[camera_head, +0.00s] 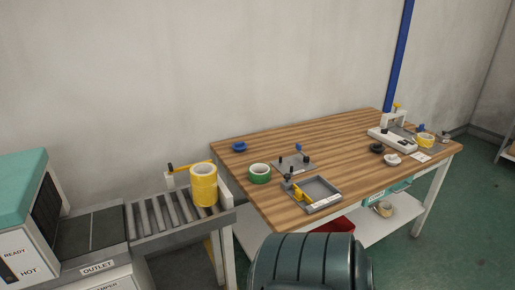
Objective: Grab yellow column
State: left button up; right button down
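The yellow column (204,185) stands upright at the right end of a grey roller conveyor, close to the left edge of the wooden table. It looks like a stack of yellow tape with a pale top. A yellow bar on a small bracket (190,168) sits just behind it. No gripper shows in the head view, so nothing of mine is seen touching the column.
The roller conveyor (150,221) leads from a teal and white machine (22,215). The wooden table (320,137) holds a green roll (260,174), a blue ring (239,146), a grey tray (322,188) and a white device (392,140). A dark ribbed cylinder (308,264) fills the bottom foreground.

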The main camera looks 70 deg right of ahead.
aim_at(204, 184)
jog(key=z, duration=1.85)
